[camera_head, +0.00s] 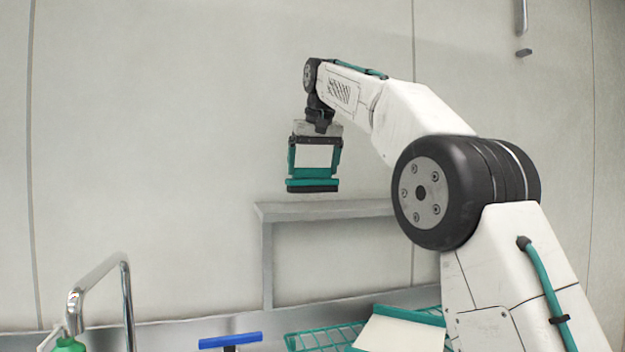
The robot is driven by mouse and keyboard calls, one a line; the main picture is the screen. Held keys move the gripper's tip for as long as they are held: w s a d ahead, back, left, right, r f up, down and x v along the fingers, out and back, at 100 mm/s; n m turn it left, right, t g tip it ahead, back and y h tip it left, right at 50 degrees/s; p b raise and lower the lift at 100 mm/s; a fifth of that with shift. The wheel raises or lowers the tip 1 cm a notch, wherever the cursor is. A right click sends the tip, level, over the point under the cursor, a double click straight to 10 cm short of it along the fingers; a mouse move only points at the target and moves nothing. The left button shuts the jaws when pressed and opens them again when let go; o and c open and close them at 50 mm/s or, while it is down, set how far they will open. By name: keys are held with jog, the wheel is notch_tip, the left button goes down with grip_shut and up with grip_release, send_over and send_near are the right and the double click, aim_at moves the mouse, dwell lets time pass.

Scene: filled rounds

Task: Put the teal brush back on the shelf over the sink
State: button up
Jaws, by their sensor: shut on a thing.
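My gripper (314,172) is in the upper middle of the head view, pointing down. It is shut on the teal brush (313,184), a short teal bar with a dark underside, held level. The shelf (330,210) is a grey ledge with an upright at its left end, against the back wall. The brush shows just above the shelf's top edge in the picture, with a gap between them. How far it is in front of the shelf I cannot tell. My arm hides the shelf's right end. The sink basin is not visible; a chrome tap (127,290) stands at lower left.
A teal wire rack (320,338) at the bottom holds a white board with a teal edge (400,332). A blue-topped tool (230,340) stands left of it. A green object (68,345) is at the lower left corner. The wall above the shelf is bare.

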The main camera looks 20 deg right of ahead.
aim_at(313, 172)
jog(key=shift+w+a+f, duration=0.1)
jog(key=shift+w+a, duration=0.05)
jog(key=shift+w, duration=0.25)
jog(key=shift+f, duration=1.7)
jog(key=shift+f, duration=0.15)
